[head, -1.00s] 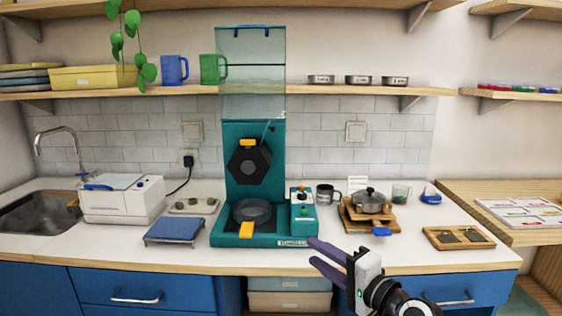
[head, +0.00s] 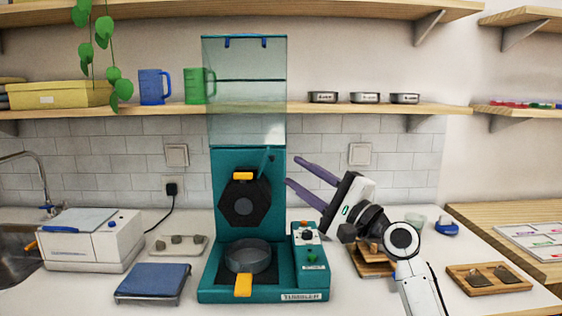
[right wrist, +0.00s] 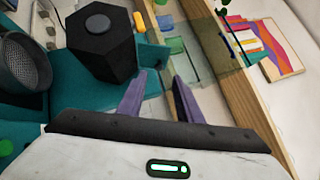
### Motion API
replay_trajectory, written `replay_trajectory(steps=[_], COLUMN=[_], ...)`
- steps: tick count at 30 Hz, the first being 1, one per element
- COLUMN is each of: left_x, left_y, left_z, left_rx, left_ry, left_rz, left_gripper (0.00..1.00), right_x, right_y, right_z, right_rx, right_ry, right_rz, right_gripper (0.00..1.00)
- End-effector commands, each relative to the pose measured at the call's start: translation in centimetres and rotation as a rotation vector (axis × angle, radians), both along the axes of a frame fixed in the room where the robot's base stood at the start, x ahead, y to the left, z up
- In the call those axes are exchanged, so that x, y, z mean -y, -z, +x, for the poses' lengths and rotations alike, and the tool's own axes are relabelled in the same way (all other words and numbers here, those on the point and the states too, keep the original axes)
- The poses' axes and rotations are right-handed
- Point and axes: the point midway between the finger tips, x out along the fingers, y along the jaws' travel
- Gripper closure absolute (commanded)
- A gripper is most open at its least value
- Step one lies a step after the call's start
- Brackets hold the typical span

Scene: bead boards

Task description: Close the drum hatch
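The teal tumbler machine (head: 212,225) stands on the counter. Its black hexagonal drum (head: 244,215) has a grey centre and an orange tab (head: 243,176) at its top. A clear hood (head: 244,85) stands raised above the machine. A separate drum hatch is hard to make out. My right gripper (head: 292,172) is open and empty, to the right of the drum with its fingers pointing left. In the right wrist view, the drum (right wrist: 98,48) and orange tab (right wrist: 139,21) lie beyond the open fingers (right wrist: 160,76), apart from them. My left gripper is out of view.
A round grey bowl (head: 247,258) with an orange handle (head: 243,286) sits at the machine's base. A control box (head: 309,255) is at its right. A blue scale (head: 152,283) stands left. A shelf (head: 330,110) runs behind the hood.

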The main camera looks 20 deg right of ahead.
Motion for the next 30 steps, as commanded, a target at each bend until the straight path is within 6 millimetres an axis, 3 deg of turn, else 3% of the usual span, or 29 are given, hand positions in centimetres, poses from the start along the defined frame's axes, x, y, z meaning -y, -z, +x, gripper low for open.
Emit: replay_trajectory(steps=[3, 9, 22, 27, 30], left_x=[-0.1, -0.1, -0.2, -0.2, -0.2], left_y=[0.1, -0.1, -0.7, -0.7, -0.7], left_z=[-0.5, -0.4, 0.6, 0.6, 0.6], left_rx=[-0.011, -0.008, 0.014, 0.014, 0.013], left_ry=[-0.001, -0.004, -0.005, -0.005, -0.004], left_rz=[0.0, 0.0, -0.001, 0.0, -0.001], left_gripper=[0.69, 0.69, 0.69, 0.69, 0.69], right_x=[-1.1, -2.2, -2.7, -2.7, -2.6], right_y=[-0.8, -1.5, -1.6, -1.6, -1.6], right_z=[2.1, 4.4, 5.2, 5.2, 5.2], right_rx=[0.0, 0.0, -0.001, -0.001, -0.001], right_ry=[-0.001, 0.0, 0.001, 0.001, 0.001], right_rz=[0.002, 0.001, -0.001, -0.001, -0.001], right_gripper=[0.68, 0.68, 0.68, 0.96, 1.0])
